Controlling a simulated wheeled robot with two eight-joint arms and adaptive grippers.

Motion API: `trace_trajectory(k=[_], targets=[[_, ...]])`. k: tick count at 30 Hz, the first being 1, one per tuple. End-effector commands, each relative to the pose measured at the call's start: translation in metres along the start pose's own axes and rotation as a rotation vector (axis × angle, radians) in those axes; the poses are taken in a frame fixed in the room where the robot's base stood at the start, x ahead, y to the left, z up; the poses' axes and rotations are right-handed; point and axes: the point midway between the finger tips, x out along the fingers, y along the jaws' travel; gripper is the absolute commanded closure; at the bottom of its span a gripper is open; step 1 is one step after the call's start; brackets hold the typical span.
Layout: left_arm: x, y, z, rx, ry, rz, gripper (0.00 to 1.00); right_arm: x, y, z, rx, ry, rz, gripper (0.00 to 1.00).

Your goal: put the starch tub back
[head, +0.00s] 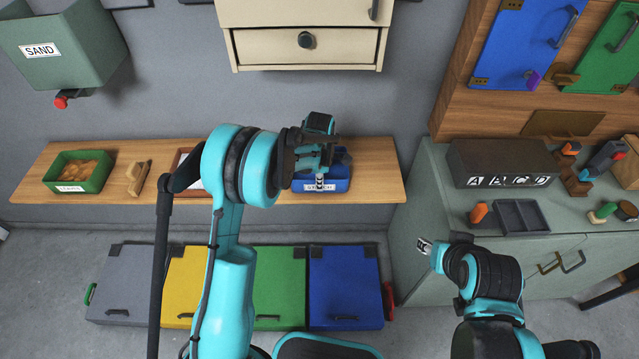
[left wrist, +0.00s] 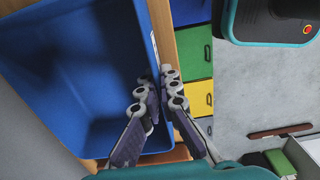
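A blue tub (head: 336,180) with a white label sits on the wooden shelf; the label is partly covered and I cannot read it. My left gripper (head: 318,178) is over its front side. In the left wrist view the blue tub (left wrist: 70,75) looks empty where its inside shows. The left gripper (left wrist: 160,78) has one finger inside and one outside the tub's wall, with the tips close against it. A green tub (head: 80,171) with brown contents and a small, unclear label stands at the shelf's left. My right gripper (head: 425,246) is by the grey cabinet, too small to judge.
The shelf (head: 375,165) also holds a brush-like wooden thing (head: 138,178) and a tray partly behind my left arm. Coloured lidded bins (head: 344,285) stand below. A cream drawer unit (head: 305,45) hangs above. The grey cabinet (head: 430,190) at right carries several objects.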

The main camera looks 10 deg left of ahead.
Motion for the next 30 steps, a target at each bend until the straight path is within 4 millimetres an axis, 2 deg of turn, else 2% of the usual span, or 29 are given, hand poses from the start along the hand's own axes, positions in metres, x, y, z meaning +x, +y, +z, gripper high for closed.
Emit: trace_trajectory(k=[1, 2, 4, 5, 16, 20, 30], targets=[[0.003, 0.0, 0.0, 0.0, 0.0, 0.0, 1.0, 0.003, 0.0, 0.002, 0.0, 0.0, 0.0, 0.6], [0.004, 0.0, 0.0, 0.0, 0.0, 0.0, 0.95, 0.003, 0.0, 0.002, 0.0, 0.0, 0.0, 0.6], [0.003, 0.0, 0.0, 0.0, 0.0, 0.0, 0.76, 0.002, 0.0, 0.001, 0.0, 0.0, 0.0, 0.6], [0.003, 0.0, 0.0, 0.0, 0.0, 0.0, 0.74, 0.002, 0.0, 0.001, 0.0, 0.0, 0.0, 0.6], [-0.003, 0.0, 0.0, 0.0, 0.0, 0.0, 0.74, -0.002, 0.0, -0.002, 0.0, 0.0, 0.0, 0.6], [-0.023, 0.0, 0.0, 0.0, 0.0, 0.0, 0.74, -0.007, 0.0, -0.005, 0.0, 0.0, 0.0, 0.6], [-0.097, 0.0, 0.0, 0.0, 0.0, 0.0, 0.74, -0.023, 0.0, -0.017, 0.0, 0.0, 0.0, 0.6]])
